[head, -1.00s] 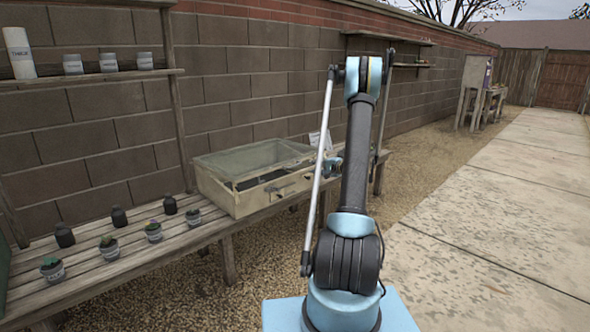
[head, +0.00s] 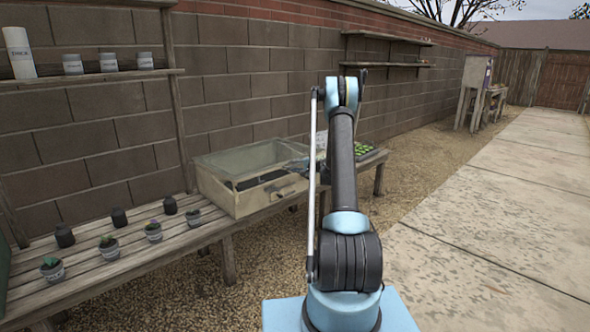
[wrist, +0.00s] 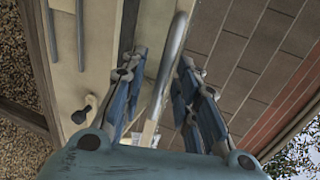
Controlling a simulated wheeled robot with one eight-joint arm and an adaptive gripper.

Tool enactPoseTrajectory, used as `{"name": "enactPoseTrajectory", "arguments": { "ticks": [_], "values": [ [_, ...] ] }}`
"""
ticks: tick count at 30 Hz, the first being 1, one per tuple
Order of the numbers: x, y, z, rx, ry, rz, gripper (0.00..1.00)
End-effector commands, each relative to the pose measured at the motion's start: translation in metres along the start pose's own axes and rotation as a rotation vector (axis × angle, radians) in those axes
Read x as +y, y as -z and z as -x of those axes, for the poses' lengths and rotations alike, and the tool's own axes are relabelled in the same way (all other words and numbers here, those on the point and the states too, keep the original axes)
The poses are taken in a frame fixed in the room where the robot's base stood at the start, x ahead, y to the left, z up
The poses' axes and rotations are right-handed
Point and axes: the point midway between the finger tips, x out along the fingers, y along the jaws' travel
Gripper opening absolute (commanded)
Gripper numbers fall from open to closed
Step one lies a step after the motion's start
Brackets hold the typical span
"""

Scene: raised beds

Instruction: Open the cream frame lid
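The cream frame (head: 225,197) is a box with a sloping, glass-like top, standing on the slatted bench in the head view. Its lid (head: 247,157) looks down, and a dark strip shows through near the front. A small knob sits on the front wall. My gripper (head: 295,165) is at the frame's right end, partly hidden by my arm. In the wrist view my gripper (wrist: 161,65) has its two blue fingers apart. A grey bar (wrist: 168,65) runs between them, with gaps visible; I cannot tell whether either finger touches it. The cream frame wall (wrist: 95,60) is left of the fingers.
Several small pots (head: 109,248) stand on the bench (head: 130,270) left of the frame. A green seedling tray (head: 366,151) is on the bench's right end. Jars stand on the wall shelf (head: 100,78). The block wall closes the back; the paved path (head: 490,220) at right is clear.

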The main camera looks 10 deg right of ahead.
Motion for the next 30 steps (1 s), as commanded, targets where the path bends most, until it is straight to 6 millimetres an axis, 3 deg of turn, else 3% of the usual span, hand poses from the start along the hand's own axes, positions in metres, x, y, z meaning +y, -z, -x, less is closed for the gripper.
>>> {"name": "enactPoseTrajectory", "arguments": {
  "ticks": [11, 12, 16, 25, 30],
  "values": [
    [0.000, 0.000, -0.006, 0.000, 0.000, 0.000, 0.29],
    [0.000, 0.000, -0.006, 0.000, 0.000, 0.000, 0.26],
    [0.000, 0.000, -0.006, 0.000, 0.000, 0.000, 0.00],
    [-0.001, 0.001, -0.005, 0.001, -0.003, 0.000, 0.00],
    [-0.011, -0.003, -0.006, -0.003, -0.020, 0.001, 0.00]
  ]
}}
